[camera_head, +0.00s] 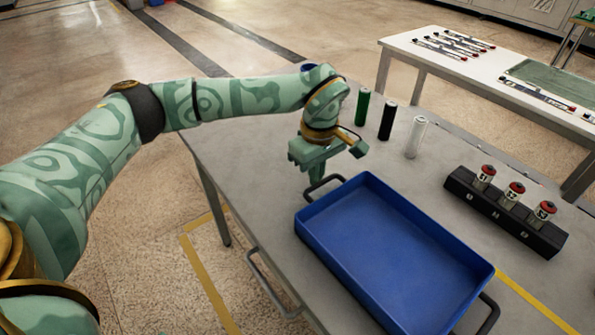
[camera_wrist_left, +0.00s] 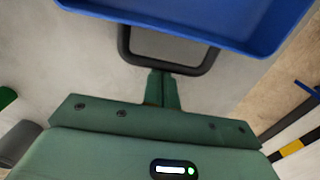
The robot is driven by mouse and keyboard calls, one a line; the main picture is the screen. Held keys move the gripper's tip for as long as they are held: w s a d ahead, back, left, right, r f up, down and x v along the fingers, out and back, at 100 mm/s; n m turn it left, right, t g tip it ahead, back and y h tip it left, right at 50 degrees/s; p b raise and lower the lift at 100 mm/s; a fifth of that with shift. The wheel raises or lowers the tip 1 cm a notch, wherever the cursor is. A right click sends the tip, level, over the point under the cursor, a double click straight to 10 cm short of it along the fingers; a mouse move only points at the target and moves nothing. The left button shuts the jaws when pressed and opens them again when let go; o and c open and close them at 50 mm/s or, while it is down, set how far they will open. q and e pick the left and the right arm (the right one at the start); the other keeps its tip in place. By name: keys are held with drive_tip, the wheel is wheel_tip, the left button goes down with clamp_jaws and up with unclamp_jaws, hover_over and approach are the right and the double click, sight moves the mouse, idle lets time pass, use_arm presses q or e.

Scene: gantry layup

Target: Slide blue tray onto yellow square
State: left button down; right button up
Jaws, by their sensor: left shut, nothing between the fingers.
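The blue tray (camera_head: 395,255) lies on the grey table, with a dark loop handle at its far left end and another at its near right end. My left gripper (camera_head: 313,176) points down beside the far-left handle (camera_head: 327,183), shut and empty. In the left wrist view the closed fingertips (camera_wrist_left: 163,74) are at the bar of the handle (camera_wrist_left: 190,68), outside the loop; I cannot tell whether they touch. The tray's edge (camera_wrist_left: 200,35) shows beyond. A yellow line (camera_head: 535,300) lies on the table right of the tray; the rest of any square is hidden or out of frame. My right gripper is out of view.
Green (camera_head: 362,107), black (camera_head: 387,121) and white (camera_head: 415,137) cylinders stand behind the tray. A black rack (camera_head: 505,213) with red-capped jars stands to its right. A second table (camera_head: 480,70) holds thin tools. Yellow tape (camera_head: 207,280) marks the floor at left.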

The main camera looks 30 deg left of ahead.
use_arm(q)
drive_tip(key=d+p, duration=0.1)
drive_tip(key=s+d+p, duration=0.1)
drive_tip(key=d, duration=0.1)
drive_tip(key=d+p, duration=0.1)
drive_tip(key=d, duration=0.1)
drive_tip(key=shift+s+d+r, duration=0.15)
drive_tip(key=shift+s+r, duration=0.1)
drive_tip(key=shift+s, duration=0.1)
drive_tip(key=d, duration=0.2)
drive_tip(key=s+d+p, duration=0.1)
drive_tip(key=d, duration=0.1)
drive_tip(key=s+d+p, duration=0.1)
drive_tip(key=d, duration=0.1)
drive_tip(key=shift+s+d, duration=0.15)
drive_tip(key=shift+d, duration=0.1)
drive_tip(key=p, duration=0.1)
approach(433, 296)
wheel_tip(433, 296, down, 5)
drive_tip(key=shift+d+f, duration=0.1)
drive_tip(key=shift+f, duration=0.1)
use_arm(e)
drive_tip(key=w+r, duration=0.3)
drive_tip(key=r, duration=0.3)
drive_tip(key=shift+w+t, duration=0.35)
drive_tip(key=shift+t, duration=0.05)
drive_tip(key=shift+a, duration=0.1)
